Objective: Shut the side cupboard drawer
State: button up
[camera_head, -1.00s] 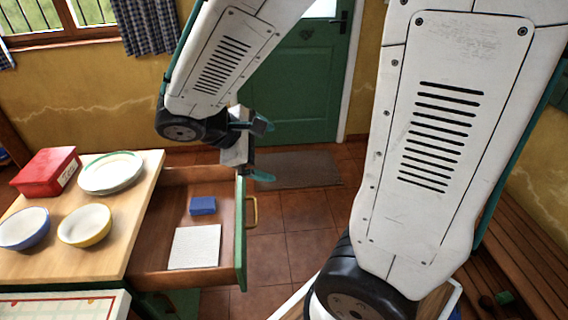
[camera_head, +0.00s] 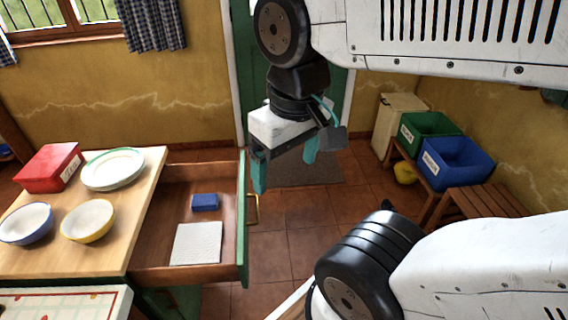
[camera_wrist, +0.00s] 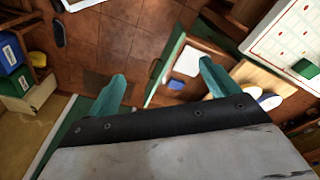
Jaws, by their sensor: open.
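The side cupboard drawer (camera_head: 137,272) stands pulled out to the right from under the wooden counter top. Its green front panel (camera_head: 243,225) has a brass handle (camera_head: 254,208) on the outer side. A blue block (camera_head: 204,202) and a white cloth-like square (camera_head: 197,243) lie inside. My gripper (camera_head: 286,172) is open and empty, with teal fingers, in the air near the far end of the drawer front, in front of the green door. In the wrist view the drawer's green edge (camera_wrist: 163,70) shows between my fingers. I cannot see any contact with the drawer.
The counter top (camera_head: 95,250) holds a red box (camera_head: 50,168), white plates (camera_head: 113,168) and two bowls (camera_head: 88,220). Green (camera_head: 428,132) and blue (camera_head: 455,162) bins stand at the right beside a wooden bench (camera_head: 490,200). Tiled floor (camera_head: 305,235) is free right of the drawer.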

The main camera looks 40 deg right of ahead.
aim_at(169, 207)
jog(key=z, duration=0.25)
jog(key=k, duration=1.2)
jog(key=u, duration=0.55)
jog(key=i, duration=1.25)
jog(key=z, duration=0.35)
